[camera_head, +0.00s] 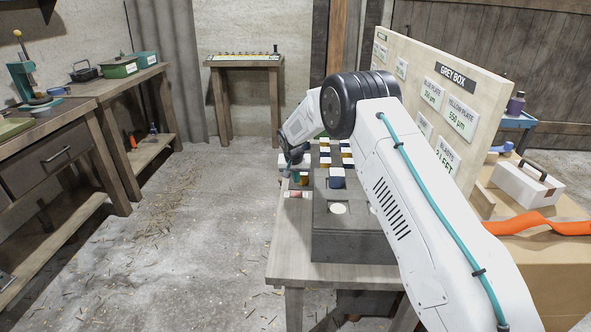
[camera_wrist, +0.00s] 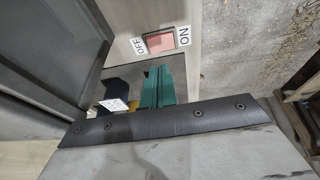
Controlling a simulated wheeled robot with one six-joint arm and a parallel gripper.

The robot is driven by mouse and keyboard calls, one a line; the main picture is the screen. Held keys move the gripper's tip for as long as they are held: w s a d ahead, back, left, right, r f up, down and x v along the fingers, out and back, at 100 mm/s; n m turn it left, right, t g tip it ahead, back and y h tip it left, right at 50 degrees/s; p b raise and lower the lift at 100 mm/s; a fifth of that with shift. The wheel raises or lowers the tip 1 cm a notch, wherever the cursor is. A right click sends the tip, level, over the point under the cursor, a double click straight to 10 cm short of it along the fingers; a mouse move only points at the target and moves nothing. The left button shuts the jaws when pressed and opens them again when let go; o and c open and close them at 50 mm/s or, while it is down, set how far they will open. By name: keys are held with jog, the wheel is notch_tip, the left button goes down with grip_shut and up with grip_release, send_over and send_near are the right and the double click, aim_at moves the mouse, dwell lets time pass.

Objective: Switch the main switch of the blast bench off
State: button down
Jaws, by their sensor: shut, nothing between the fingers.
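The main switch (camera_wrist: 159,43) is a reddish rocker in a dark frame on a pale metal plate. The wrist view shows an OFF label (camera_wrist: 139,46) on its left and an ON label (camera_wrist: 183,37) on its right. A small reddish patch with white labels (camera_head: 297,194) on the bench's left edge in the head view looks like the same switch. My gripper (camera_wrist: 158,70) has green fingers, shut and empty, their tips just below the switch in the wrist view. Whether they touch it, and which side of the rocker is pressed, I cannot tell.
A grey box (camera_head: 350,245) and several small coloured blocks stand on the wooden bench (camera_head: 285,262). A dark blue block with a white label (camera_wrist: 112,93) is beside my fingers. A sign board (camera_head: 395,50) rises behind my arm. The floor left of the bench is open.

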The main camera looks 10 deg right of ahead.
aim_at(299, 193)
jog(key=shift+d+f, duration=0.15)
jog(key=shift+f, duration=1.05)
jog(key=shift+d+f, duration=0.15)
jog(key=shift+f, duration=1)
jog(key=shift+d+f, duration=0.2)
jog(key=shift+f, duration=0.1)
jog(key=shift+a, duration=0.1)
